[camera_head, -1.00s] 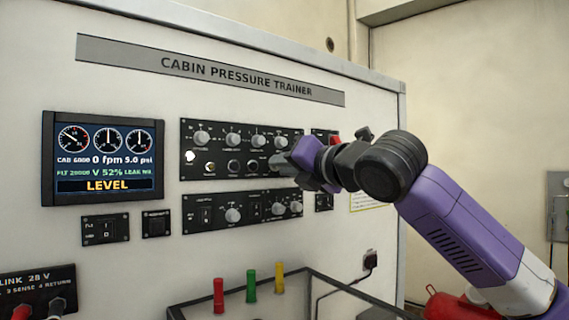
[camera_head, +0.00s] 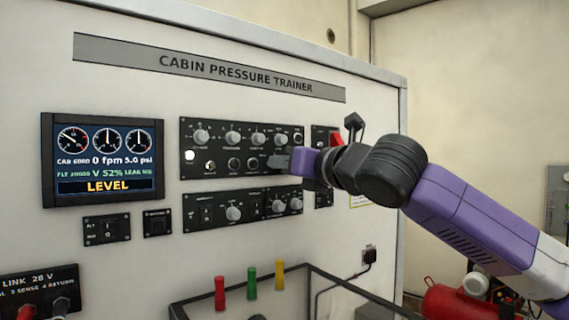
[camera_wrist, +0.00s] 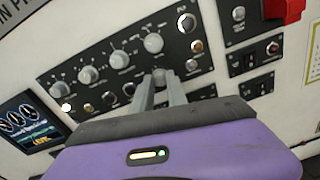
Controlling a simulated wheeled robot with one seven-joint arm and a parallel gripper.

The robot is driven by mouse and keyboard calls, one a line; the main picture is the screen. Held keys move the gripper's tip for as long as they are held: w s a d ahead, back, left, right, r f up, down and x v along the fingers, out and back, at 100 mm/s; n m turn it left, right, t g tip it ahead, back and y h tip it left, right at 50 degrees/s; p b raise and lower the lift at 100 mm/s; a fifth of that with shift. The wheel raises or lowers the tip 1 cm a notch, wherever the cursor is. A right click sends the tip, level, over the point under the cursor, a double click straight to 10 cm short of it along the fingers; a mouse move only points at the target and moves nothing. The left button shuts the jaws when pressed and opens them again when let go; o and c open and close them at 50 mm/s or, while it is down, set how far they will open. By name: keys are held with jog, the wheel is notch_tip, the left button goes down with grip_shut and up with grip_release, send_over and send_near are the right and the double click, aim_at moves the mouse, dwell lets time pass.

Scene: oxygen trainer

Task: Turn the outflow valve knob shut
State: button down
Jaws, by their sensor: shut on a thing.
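The cabin pressure trainer's upper black panel (camera_head: 221,151) carries a row of grey knobs with a lower row of small controls. My gripper (camera_head: 276,162) is at the right part of that lower row. In the wrist view my gripper (camera_wrist: 160,84) has its two grey fingers closed around a small round knob (camera_wrist: 159,74), just below the large right-hand knob (camera_wrist: 153,43). The fingers hide most of the held knob, and its label cannot be read. The display (camera_head: 105,160) shows 0 fpm, 5.0 psi, V 52% and LEVEL.
A lower black panel (camera_head: 217,214) has more knobs and switches. Red (camera_head: 220,292), green (camera_head: 251,277) and yellow (camera_head: 280,275) pegs stand below. The wall in front of the upper panel's left part is free.

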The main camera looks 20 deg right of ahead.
jog(key=shift+f, duration=0.25)
jog(key=c, duration=1.3)
grip_release()
jog(key=shift+r, duration=0.15)
jog(key=b+v, duration=0.2)
jog(key=v, duration=0.5)
jog(key=shift+s+d+b, duration=0.15)
jog(key=shift+s+b, duration=0.2)
jog(key=shift+s, duration=0.05)
